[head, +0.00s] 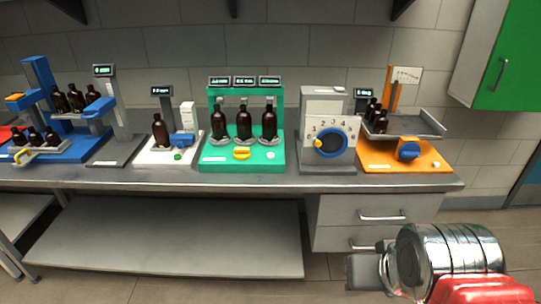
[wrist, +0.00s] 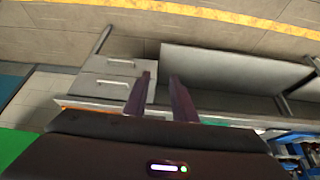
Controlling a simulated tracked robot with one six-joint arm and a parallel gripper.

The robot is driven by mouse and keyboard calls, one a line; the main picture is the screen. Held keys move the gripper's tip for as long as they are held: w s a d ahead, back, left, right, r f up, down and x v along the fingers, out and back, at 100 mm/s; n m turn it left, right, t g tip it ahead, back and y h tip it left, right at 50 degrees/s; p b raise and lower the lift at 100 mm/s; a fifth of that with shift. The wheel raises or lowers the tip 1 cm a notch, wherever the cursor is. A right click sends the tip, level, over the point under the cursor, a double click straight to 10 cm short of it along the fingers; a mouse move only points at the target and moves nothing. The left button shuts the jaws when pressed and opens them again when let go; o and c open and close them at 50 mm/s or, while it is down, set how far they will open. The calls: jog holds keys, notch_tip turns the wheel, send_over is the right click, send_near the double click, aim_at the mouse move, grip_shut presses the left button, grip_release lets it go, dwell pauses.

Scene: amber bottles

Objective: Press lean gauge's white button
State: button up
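The lean gauge is most likely the orange station (head: 380,159) at the right end of the bench in the head view. It has a tilted grey tray (head: 425,124) with dark amber bottles (head: 379,117), a scale card (head: 407,75) on an orange post, and a blue knob (head: 409,150). A small white button (head: 436,163) sits at the right of its orange base. My gripper (wrist: 160,82) shows in the wrist view with two dark fingers apart and nothing between them. It points toward the drawers and floor, away from the button.
Left of the orange station stand a grey dial box (head: 329,168) and a teal station (head: 215,160) with its own white button (head: 271,155). Drawers (head: 375,208) and a lower shelf (head: 170,240) are below. A green cabinet (head: 510,65) hangs upper right.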

grip_shut()
dwell(1.4)
